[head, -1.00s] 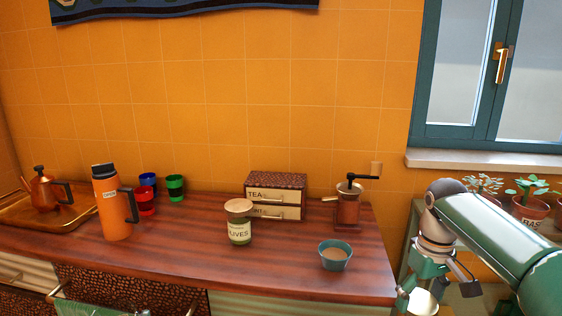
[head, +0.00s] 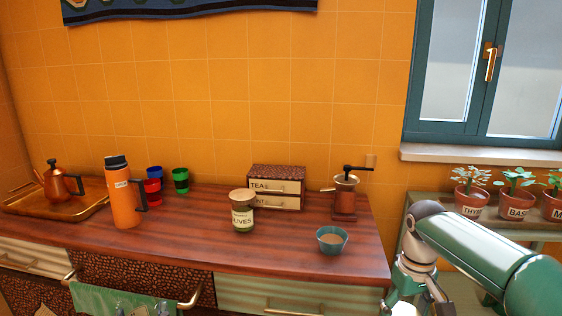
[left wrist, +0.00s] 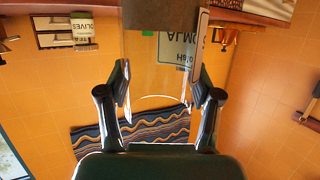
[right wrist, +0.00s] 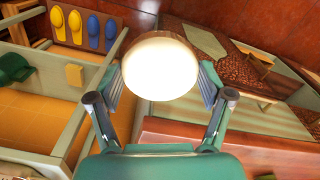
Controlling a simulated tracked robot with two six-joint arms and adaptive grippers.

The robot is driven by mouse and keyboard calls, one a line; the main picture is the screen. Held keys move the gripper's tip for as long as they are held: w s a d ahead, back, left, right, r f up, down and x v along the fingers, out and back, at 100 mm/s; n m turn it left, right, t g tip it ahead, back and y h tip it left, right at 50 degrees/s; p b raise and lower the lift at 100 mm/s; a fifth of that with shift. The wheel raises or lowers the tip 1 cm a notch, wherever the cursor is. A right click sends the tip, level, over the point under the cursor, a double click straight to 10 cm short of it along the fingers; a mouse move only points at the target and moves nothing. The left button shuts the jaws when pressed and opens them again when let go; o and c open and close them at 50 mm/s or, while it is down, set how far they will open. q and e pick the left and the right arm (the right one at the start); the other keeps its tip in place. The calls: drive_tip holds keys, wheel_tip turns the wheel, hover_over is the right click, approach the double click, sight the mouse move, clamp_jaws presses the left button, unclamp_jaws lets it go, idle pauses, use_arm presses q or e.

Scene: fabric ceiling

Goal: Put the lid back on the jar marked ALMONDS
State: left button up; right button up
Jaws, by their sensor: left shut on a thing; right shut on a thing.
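In the left wrist view my left gripper (left wrist: 162,88) is shut around a clear jar (left wrist: 150,75). Its label (left wrist: 179,52) appears upside down and is partly hidden, with letters that fit ALMONDS. A brown mass shows at the top edge of that view; I cannot tell whether it is the jar's contents. In the right wrist view my right gripper (right wrist: 160,86) is shut on a round, pale lid (right wrist: 160,66). In the head view my right arm reaches down at the right, its gripper cut off by the lower edge; my left gripper is out of that view.
A lidded jar marked OLIVES (head: 242,218) stands on the wooden counter (head: 190,240). Around it are an orange flask (head: 124,205), several coloured cups, a TEA drawer box (head: 277,187), a grinder (head: 345,200) and a teal bowl (head: 331,241). Potted herbs (head: 517,200) stand at the right.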

drive_tip(key=s+a+f+m, duration=0.25)
drive_tip(key=a+f, duration=0.35)
drive_tip(key=f, duration=0.4)
use_arm(q)
drive_tip(key=w+d+f+m+h+p, duration=0.3)
drive_tip(key=w+f+h+p, duration=0.1)
drive_tip(key=w+f+p, duration=0.6)
drive_tip(key=w+p, duration=0.1)
drive_tip(key=p, duration=0.2)
drive_tip(key=shift+d+f+m+t+h, duration=0.3)
drive_tip(key=shift+d+t, duration=0.1)
use_arm(e)
drive_tip(key=r, duration=0.1)
drive_tip(key=s+r, duration=0.1)
drive_tip(key=r, duration=0.1)
drive_tip(key=s+r, duration=0.1)
drive_tip(key=shift+s+r, duration=0.1)
drive_tip(key=shift+r, duration=0.15)
use_arm(q)
drive_tip(key=shift+w, duration=0.1)
use_arm(e)
drive_tip(key=shift+f, duration=0.1)
